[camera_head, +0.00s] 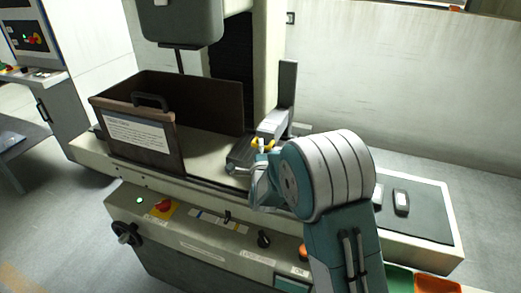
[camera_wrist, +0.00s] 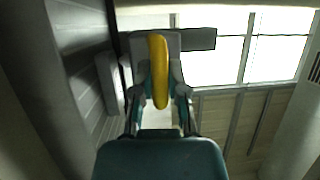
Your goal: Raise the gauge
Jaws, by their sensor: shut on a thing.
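A slim yellow thing, which I take to be the gauge (camera_wrist: 158,71), stands lengthwise between the fingers of my gripper (camera_wrist: 160,92) in the wrist view. The fingers close on it from both sides. In the head view, yellow parts (camera_head: 256,142) show just beyond my gripper (camera_head: 252,172), by a grey metal fixture (camera_head: 272,124) on the machine bed. My wrist hides part of that spot. I cannot tell whether the yellow thing touches the fixture or is clear of it.
A brown open-sided box (camera_head: 134,132) with a label and handle stands left of my gripper. The machine head (camera_head: 178,22) hangs above it. A grey upright plate (camera_head: 287,92) rises behind. A dark mat (camera_head: 426,218) at right holds small dark devices (camera_head: 401,202).

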